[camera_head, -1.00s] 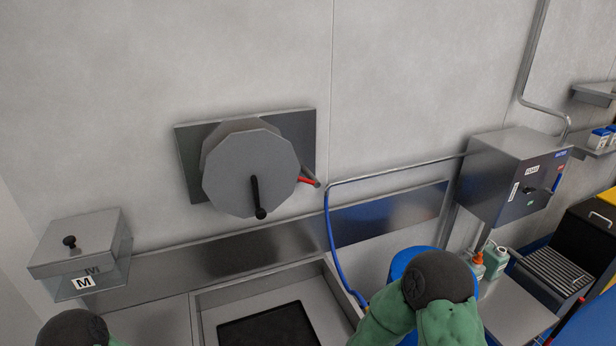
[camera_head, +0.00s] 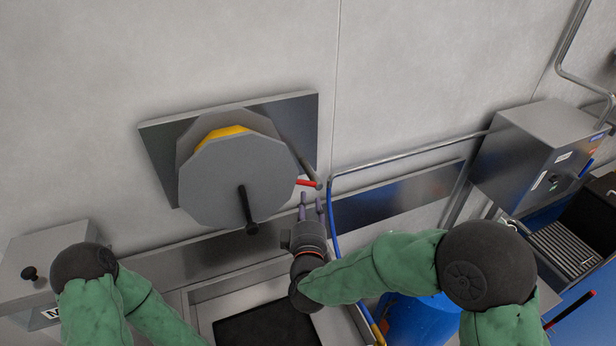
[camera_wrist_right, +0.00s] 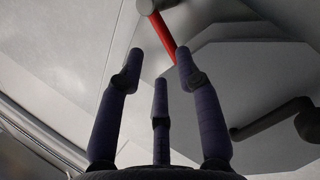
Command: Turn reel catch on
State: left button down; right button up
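The reel (camera_head: 235,180) is a grey many-sided drum with a black crank handle (camera_head: 247,210), mounted on a metal plate (camera_head: 300,125) on the wall. The reel catch (camera_head: 308,183) is a short red lever with a dark end at the reel's right side. My right gripper (camera_head: 310,198) is just below the catch, fingers up, apart from it. In the right wrist view the red catch (camera_wrist_right: 162,35) is beyond the spread, empty fingers (camera_wrist_right: 160,70). My left arm shows at the lower left, but its gripper is out of view.
A blue hose (camera_head: 331,225) hangs from a pipe just right of my right gripper. A sink (camera_head: 205,300) lies below the reel. A steel box (camera_head: 535,150) is on the wall at right, a blue barrel (camera_head: 420,318) below it. A lidded box (camera_head: 40,262) stands at left.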

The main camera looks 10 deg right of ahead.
aim_at(308, 184)
jog(key=w, duration=0.3)
jog(key=w+d+p, duration=0.1)
jog(key=w, duration=0.5)
jog(key=shift+d, duration=0.35)
jog(key=shift+s, duration=0.1)
grip_shut()
